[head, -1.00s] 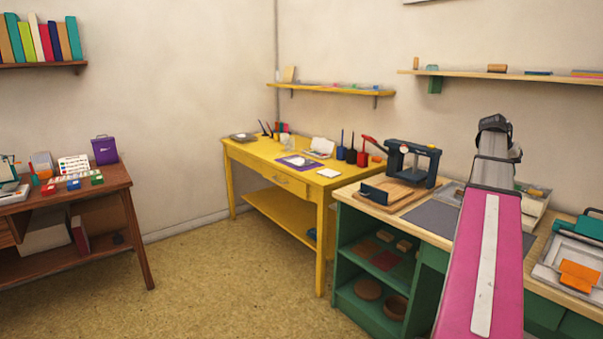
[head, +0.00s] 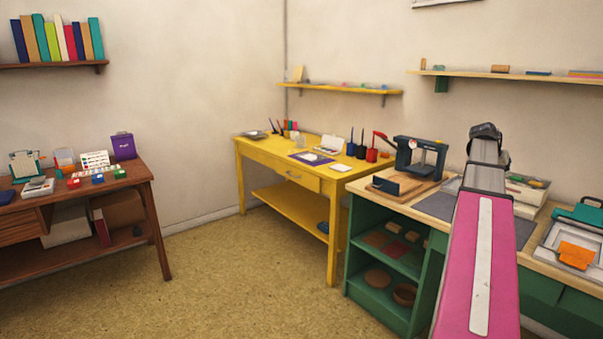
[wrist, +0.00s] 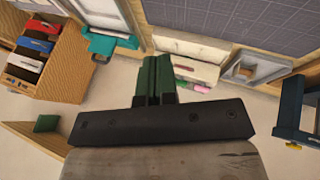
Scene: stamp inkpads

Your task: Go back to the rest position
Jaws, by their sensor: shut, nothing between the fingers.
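My arm reaches out over the green workbench (head: 381,283) in the head view, with its pink upper link in front and its dark end pointing at the wall. The fingers are hidden there. In the wrist view my gripper (wrist: 153,75) shows as two green fingers side by side, shut, with nothing between them. It is above the bench top, apart from the things below it.
A dark press (head: 420,157) stands on the bench to the left of my arm. A tray with an orange piece (head: 577,255) lies to the right. A yellow table (head: 262,150) and a brown desk (head: 150,172) stand further left. The floor (head: 235,270) between them is clear.

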